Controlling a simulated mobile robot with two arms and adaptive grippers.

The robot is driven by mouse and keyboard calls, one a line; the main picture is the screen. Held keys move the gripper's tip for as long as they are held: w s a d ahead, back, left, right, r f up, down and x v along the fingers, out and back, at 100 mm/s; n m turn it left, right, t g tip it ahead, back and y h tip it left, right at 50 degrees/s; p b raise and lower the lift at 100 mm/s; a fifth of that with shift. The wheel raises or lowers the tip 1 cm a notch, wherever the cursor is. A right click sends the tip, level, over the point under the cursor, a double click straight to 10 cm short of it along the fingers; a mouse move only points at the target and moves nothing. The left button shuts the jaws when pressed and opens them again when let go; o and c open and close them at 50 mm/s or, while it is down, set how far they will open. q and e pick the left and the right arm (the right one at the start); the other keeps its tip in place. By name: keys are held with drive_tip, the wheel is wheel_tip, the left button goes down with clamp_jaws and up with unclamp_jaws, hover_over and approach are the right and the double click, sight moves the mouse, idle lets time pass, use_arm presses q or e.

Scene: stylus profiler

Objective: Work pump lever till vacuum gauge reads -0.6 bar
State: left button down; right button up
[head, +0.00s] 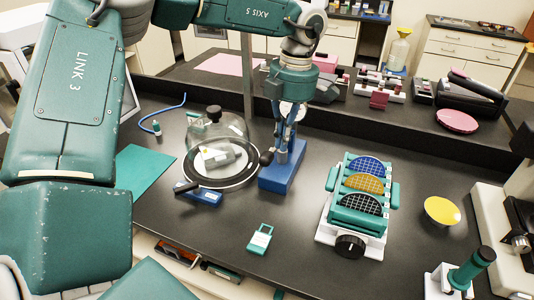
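A blue pump block (282,176) stands on the dark bench, right of a clear bell jar (209,139). A black ball knob (267,158), perhaps the lever's end, is at the block's left side. A round white dial (291,110), probably the vacuum gauge, is partly hidden behind my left gripper; its reading is too small to make out. My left gripper (284,142) points down, close above the pump block. Its fingers overlap the pump's upper parts, so I cannot tell whether it touches or holds anything. My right gripper is not in view.
The bell jar sits on a round black base with a pale ring. A blue block (207,196) with a black handle lies in front. A wafer rack (352,217) and yellow disc (441,211) stand to the right. A raised ledge runs behind; the front-centre bench is mostly clear.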

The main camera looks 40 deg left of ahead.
use_arm(q)
wheel_tip(320, 180, up, 9)
drive_tip(key=shift+w+d+f, duration=0.2)
drive_tip(key=shift+w+d, duration=0.1)
drive_tip(key=shift+w, duration=0.05)
idle(0.7)
